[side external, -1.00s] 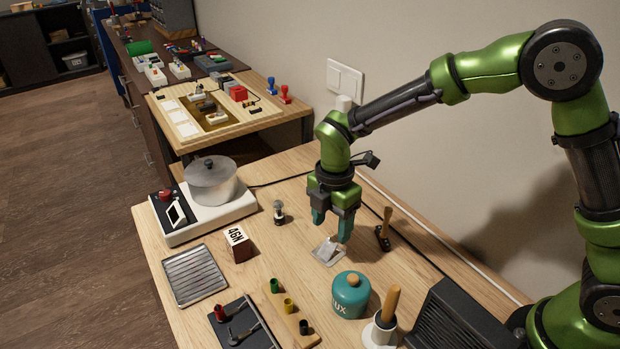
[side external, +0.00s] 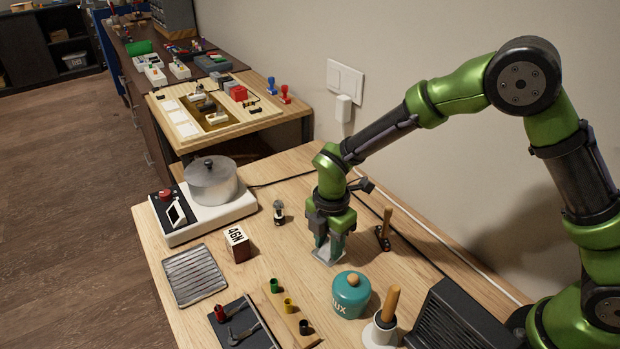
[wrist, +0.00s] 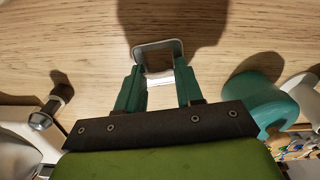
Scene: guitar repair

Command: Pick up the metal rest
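The metal rest (side external: 327,260) is a small grey metal plate with a raised part, lying on the wooden bench. In the wrist view the rest (wrist: 158,46) shows as a rounded metal frame with a pale bright piece across its near part. My gripper (side external: 329,250) points down, low over the rest, and hides much of it in the side view. In the wrist view my gripper (wrist: 161,72) has its two teal fingers apart, one on each side of the bright piece. The gaps there are too small to tell whether the fingers touch it.
A teal jar (side external: 351,296) stands close in front on the right, and a wooden-handled tool (side external: 385,230) stands to the right. A small metal knob-topped piece (side external: 279,212) and a labelled block (side external: 237,244) are to the left. Bare wood surrounds the rest.

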